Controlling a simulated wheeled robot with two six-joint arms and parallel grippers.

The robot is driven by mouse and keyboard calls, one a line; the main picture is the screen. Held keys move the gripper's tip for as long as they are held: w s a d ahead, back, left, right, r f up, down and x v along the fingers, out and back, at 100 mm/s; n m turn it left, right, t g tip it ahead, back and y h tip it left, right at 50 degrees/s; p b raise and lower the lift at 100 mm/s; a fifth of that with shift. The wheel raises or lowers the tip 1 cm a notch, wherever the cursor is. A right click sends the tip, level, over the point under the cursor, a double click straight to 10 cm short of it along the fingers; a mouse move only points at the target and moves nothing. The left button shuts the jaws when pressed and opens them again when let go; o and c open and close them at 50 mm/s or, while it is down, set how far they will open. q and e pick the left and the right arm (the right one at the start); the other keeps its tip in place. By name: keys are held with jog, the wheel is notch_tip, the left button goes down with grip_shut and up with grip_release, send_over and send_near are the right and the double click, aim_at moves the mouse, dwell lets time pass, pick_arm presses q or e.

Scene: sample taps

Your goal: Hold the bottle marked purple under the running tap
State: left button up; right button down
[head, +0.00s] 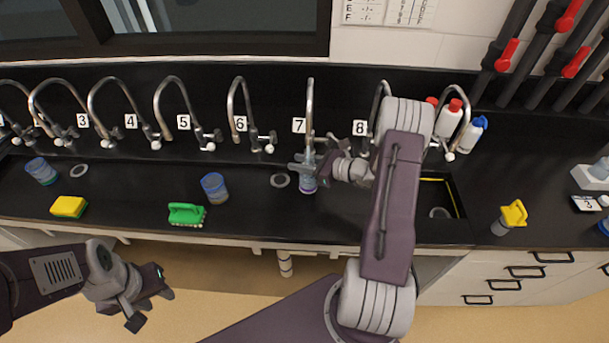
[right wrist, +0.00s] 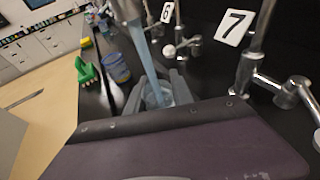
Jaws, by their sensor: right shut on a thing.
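My right gripper (head: 306,172) is shut on a clear bottle with a purple band (head: 308,187), below tap 7 (head: 310,108). In the right wrist view the bottle (right wrist: 158,96) stands between the fingers of this gripper (right wrist: 165,92), its mouth facing up. A pale blue water stream (right wrist: 149,58) comes down from the spout (right wrist: 126,8) and meets the bottle's mouth. The fill level cannot be made out. My left gripper (head: 150,303) is empty and open, low at the left, over the floor in front of the counter.
A blue-marked container (head: 214,187), a green brush (head: 187,214) and a yellow sponge (head: 69,207) lie left on the black counter. Another blue-banded container (head: 41,171) stands farther left. Several taps line the back. A sink basin (head: 455,200) and a yellow-topped item (head: 513,215) are at right.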

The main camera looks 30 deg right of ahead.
jog(key=s+d+r+p, duration=0.2)
jog(key=s+d, duration=0.4)
jog(key=d, duration=0.4)
jog(key=shift+s+d+r, duration=0.2)
jog(key=shift+d+r, duration=0.2)
jog(key=shift+r, duration=0.05)
